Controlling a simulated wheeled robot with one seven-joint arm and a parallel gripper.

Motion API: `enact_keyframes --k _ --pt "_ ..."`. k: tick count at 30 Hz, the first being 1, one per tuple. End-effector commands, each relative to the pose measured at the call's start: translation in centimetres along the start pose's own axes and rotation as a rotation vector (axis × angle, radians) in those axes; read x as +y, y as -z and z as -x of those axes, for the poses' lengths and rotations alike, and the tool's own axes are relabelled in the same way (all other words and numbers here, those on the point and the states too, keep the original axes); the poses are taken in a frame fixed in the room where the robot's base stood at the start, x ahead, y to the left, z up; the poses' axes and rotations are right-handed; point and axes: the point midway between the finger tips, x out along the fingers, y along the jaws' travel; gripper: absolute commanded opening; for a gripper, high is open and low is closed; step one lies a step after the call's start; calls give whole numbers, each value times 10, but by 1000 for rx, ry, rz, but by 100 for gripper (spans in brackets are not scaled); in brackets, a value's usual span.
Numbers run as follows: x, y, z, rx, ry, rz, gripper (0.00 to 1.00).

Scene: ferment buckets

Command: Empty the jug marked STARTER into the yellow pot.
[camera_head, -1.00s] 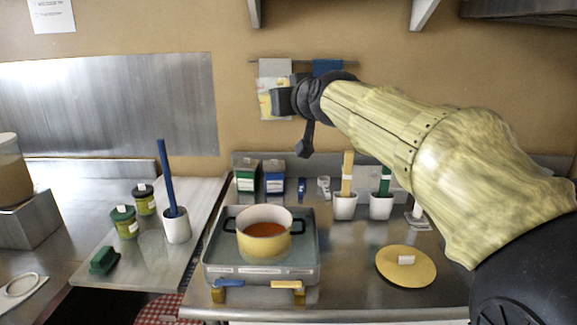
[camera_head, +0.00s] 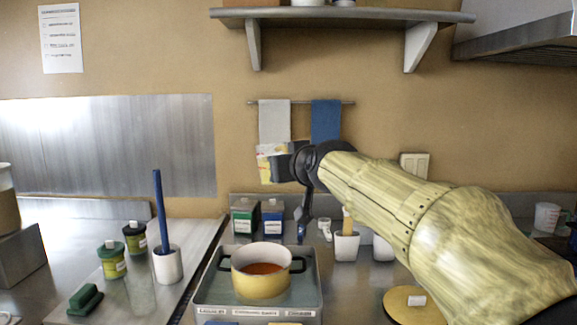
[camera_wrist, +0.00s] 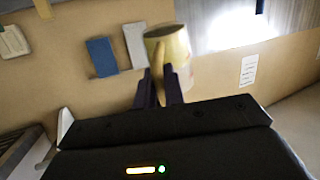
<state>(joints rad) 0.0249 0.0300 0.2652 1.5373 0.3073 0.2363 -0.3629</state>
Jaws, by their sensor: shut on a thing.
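A pale yellow jug with light label patches (camera_head: 269,168) is held in the air in front of the back wall, above and behind the pot. My gripper (camera_head: 284,165) is shut on it and hides part of it. In the wrist view the jug (camera_wrist: 178,60) stands between the fingers (camera_wrist: 160,90), its rim in sight. I cannot read its label or make out its contents. In the head view it looks about upright. The yellow pot (camera_head: 260,287) with two dark handles stands below on a grey tray-like base and holds orange-red liquid.
Green and blue cartons (camera_head: 258,216) stand behind the pot. A yellow lid (camera_head: 402,306) lies at right, partly behind my arm. A shelf (camera_head: 340,15) hangs above.

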Motion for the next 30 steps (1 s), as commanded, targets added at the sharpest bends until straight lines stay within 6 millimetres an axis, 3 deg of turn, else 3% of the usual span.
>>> enact_keyframes --k 30 --pt "-2 -76 -15 -126 -2 24 0"
